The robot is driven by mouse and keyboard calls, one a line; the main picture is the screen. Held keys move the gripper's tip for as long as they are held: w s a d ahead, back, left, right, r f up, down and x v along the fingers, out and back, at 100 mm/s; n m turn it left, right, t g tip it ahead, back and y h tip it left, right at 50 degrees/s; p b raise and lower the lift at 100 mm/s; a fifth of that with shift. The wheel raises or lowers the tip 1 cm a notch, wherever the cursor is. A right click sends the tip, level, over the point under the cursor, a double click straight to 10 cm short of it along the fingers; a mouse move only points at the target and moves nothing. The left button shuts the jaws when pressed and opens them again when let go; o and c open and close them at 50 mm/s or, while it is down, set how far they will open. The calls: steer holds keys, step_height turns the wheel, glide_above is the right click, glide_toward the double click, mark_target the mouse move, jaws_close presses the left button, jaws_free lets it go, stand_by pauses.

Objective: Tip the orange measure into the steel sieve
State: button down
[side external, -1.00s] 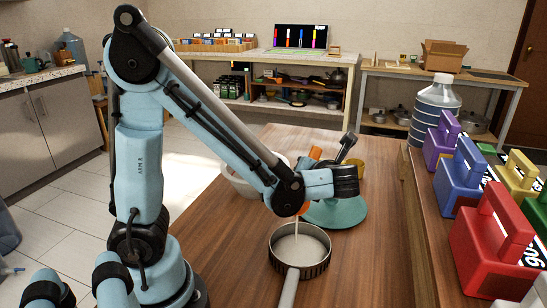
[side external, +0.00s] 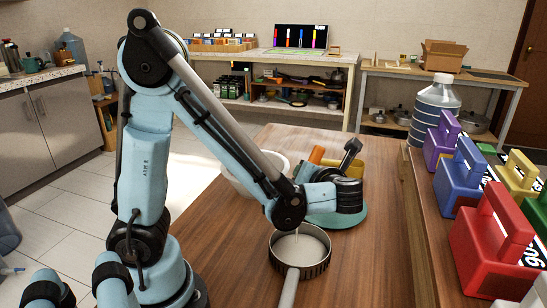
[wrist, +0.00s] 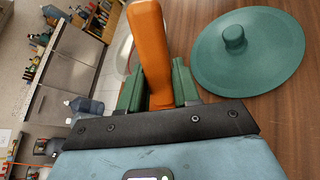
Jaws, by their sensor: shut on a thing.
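My gripper (wrist: 158,78) is shut on the orange measure (wrist: 152,45), its green fingers on either side of the handle in the wrist view. In the side view the handle end (side external: 316,155) shows behind my arm; the measure's cup is hidden there. The steel sieve (side external: 328,264) sits on the wooden table, its long handle toward the camera. A thin white stream falls from beside my arm into the sieve, and pale white material covers its inside. How much is left in the measure cannot be seen.
A white bowl (side external: 238,182) stands behind my arm. Colored weight-like blocks (side external: 490,245) line the right-hand counter.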

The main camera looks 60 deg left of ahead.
steer(key=shift+d+r+y, duration=0.1)
steer(key=shift+d+y, duration=0.15)
steer(key=shift+y, duration=0.05)
steer(key=shift+s+d+r+t+y+p, duration=0.15)
steer(key=shift+s+d+y, duration=0.2)
steer(key=shift+d, duration=0.35)
steer(key=shift+s+d+r+t+y+p, duration=0.1)
steer(key=shift+d+t+y+p, duration=0.05)
steer(key=shift+d+y, duration=0.4)
stand_by(0.5)
steer(key=shift+s+d+y+p, duration=0.15)
steer(key=shift+d+y+p, duration=0.15)
steer(key=shift+d+y, duration=0.45)
stand_by(0.5)
steer(key=shift+a+r, duration=0.1)
stand_by(0.4)
steer(key=shift+w+a+f+h, duration=0.15)
steer(key=shift+w+a+h, duration=0.05)
steer(key=shift+a+h, duration=0.5)
steer(key=shift+w+a+f+h, duration=0.1)
steer(key=shift+w+a+h, duration=0.1)
steer(key=shift+a+h, duration=0.45)
